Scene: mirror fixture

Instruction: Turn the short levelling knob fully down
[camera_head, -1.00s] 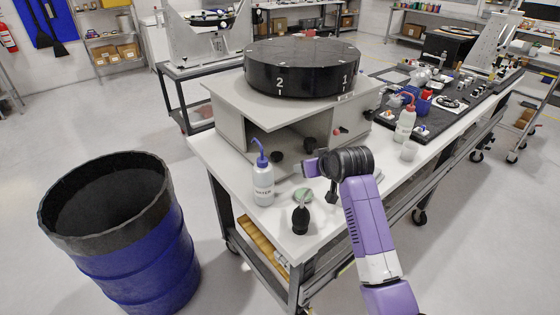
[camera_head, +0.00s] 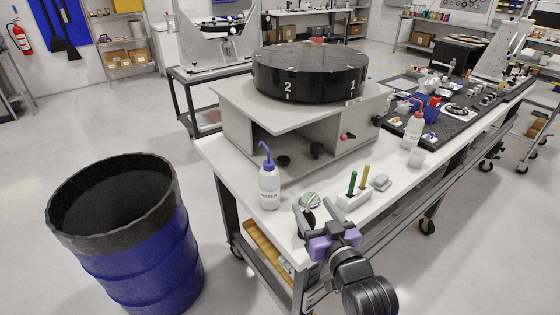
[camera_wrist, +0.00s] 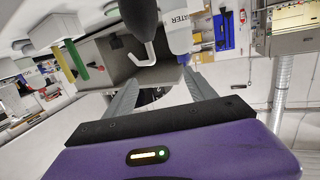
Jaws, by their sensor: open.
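The fixture is a pale grey box (camera_head: 238,131) with a large black disc (camera_head: 310,75) on top, marked 1 and 2. I cannot tell which is the short levelling knob. My gripper (camera_head: 320,212) is open over the table's front corner, apart from the fixture. In the wrist view its fingers (camera_wrist: 160,90) are spread, with the grey box (camera_wrist: 105,58) beyond them.
A water bottle (camera_head: 269,187) and a dark bulb blower (camera_wrist: 140,15) are close to my gripper. A blue drum (camera_head: 150,260) stands left.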

